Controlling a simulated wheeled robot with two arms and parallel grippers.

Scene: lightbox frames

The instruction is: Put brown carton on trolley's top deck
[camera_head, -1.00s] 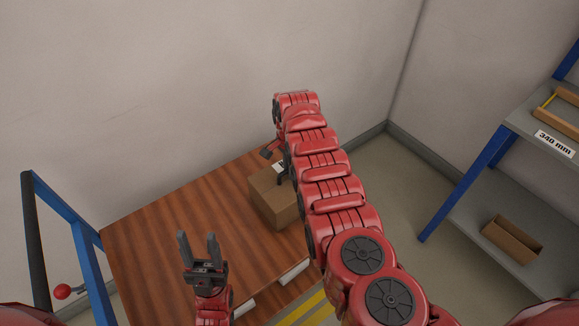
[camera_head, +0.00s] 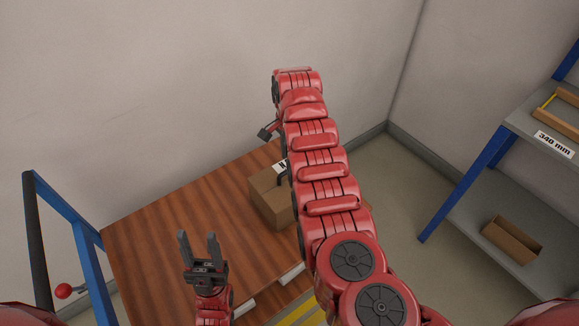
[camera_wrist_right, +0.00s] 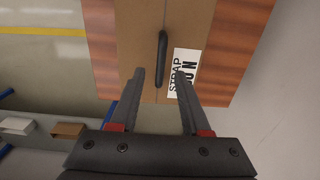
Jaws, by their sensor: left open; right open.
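The brown carton (camera_head: 268,197) sits on a wooden table top (camera_head: 170,222), partly hidden behind my right arm. In the right wrist view the carton (camera_wrist_right: 136,35) shows a black handle (camera_wrist_right: 161,60) and a white label (camera_wrist_right: 186,70) on top. My right gripper (camera_wrist_right: 159,77) is open above the carton, its fingertips either side of the handle's near end, with nothing gripped. My left gripper (camera_head: 199,238) is open and empty over the table's near part. A blue frame with a black bar (camera_head: 65,225) stands at the left; I cannot tell whether it belongs to the trolley.
A blue-legged grey rack (camera_head: 456,205) stands at the right, with a "340 mm" label. A small open brown box (camera_head: 512,240) is on its lower shelf and a wooden tray (camera_head: 562,112) on its upper one. The table's left part is clear.

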